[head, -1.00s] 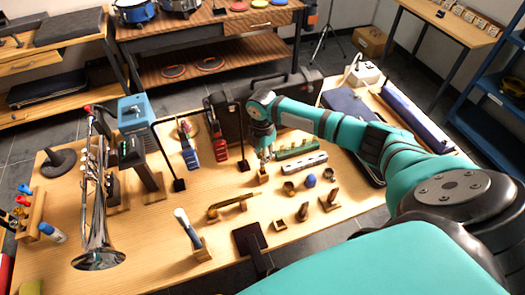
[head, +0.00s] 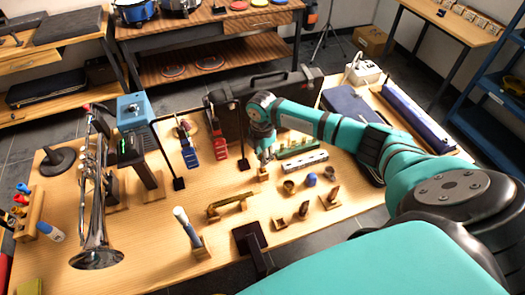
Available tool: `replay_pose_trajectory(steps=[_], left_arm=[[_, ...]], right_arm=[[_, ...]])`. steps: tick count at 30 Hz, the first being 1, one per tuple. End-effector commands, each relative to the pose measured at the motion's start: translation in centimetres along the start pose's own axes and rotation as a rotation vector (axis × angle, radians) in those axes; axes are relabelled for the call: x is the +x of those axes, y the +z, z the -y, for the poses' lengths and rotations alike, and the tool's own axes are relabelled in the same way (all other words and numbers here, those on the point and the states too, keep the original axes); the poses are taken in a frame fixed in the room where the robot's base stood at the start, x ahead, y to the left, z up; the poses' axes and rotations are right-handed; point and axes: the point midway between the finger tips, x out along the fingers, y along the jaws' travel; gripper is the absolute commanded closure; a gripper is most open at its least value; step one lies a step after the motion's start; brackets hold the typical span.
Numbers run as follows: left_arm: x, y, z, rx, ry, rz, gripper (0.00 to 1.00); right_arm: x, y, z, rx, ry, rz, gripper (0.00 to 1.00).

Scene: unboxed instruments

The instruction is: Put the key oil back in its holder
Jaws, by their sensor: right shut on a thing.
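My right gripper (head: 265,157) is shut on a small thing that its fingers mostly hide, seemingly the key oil. It points down just above a small wooden block (head: 263,174), which looks like a holder. I cannot tell whether the held thing touches the block or sits in it. My left gripper is not in view.
A silver bar-shaped instrument (head: 304,161) and a green-topped piece (head: 296,147) lie close right of the gripper. A black case (head: 233,130) stands behind. Cups and small stands are in front right. A trumpet (head: 95,200) stands at left, beside a wooden rack (head: 30,217) of bottles.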

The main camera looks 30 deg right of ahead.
Motion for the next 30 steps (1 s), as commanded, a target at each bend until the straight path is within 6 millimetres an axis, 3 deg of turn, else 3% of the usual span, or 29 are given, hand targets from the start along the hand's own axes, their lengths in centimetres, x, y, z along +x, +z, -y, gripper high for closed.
replay_pose_trajectory(steps=[30], left_arm=[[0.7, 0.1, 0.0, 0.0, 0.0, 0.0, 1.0]], right_arm=[[1.2, 0.0, 0.0, 0.0, 0.0, 0.0, 1.0]])
